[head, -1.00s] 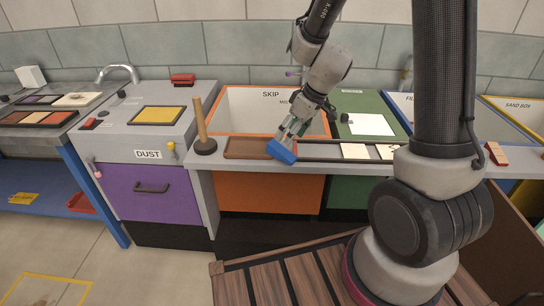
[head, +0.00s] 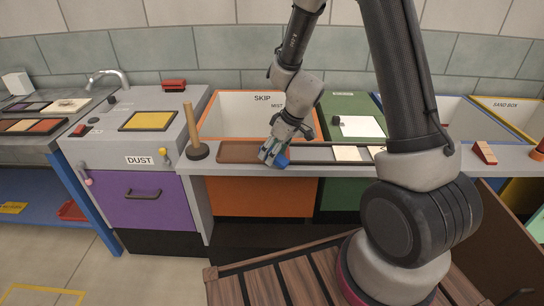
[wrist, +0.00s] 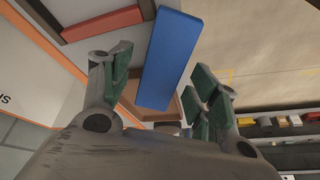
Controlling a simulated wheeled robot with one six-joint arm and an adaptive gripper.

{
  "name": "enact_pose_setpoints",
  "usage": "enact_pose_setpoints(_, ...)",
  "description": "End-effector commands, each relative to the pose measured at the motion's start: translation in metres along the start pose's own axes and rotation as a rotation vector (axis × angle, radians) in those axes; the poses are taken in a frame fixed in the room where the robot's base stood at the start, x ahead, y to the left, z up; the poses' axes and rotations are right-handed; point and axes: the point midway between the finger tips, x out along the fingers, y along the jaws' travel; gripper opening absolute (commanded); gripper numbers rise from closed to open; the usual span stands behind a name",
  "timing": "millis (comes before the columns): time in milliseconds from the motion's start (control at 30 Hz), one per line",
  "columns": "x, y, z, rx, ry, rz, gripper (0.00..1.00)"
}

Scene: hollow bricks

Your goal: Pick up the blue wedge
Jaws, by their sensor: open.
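The blue wedge (head: 283,162) shows in the head view at the front edge of the counter, partly hidden by my gripper (head: 270,155). In the wrist view the wedge (wrist: 170,50) is a long blue block whose near end reaches between the two green-padded fingers. My gripper (wrist: 160,88) is open in the wrist view, with one finger on each side of the wedge. A gap shows on the right side; on the left the finger is close, and I cannot tell if it touches. The underside of the wedge is hidden.
A brown tray (head: 237,152) lies on the counter left of my gripper. A wooden-handled plunger (head: 194,130) stands further left. The open orange-rimmed SKIP bin (head: 232,106) is behind. Pale tiles (head: 347,153) lie in a dark rack to the right.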

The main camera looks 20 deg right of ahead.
Motion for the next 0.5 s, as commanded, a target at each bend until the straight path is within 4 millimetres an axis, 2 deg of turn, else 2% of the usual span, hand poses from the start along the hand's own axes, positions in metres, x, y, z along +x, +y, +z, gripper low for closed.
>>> enact_pose_setpoints(500,0.0043,0.0003,0.0017,0.0,0.0,0.0,0.61)
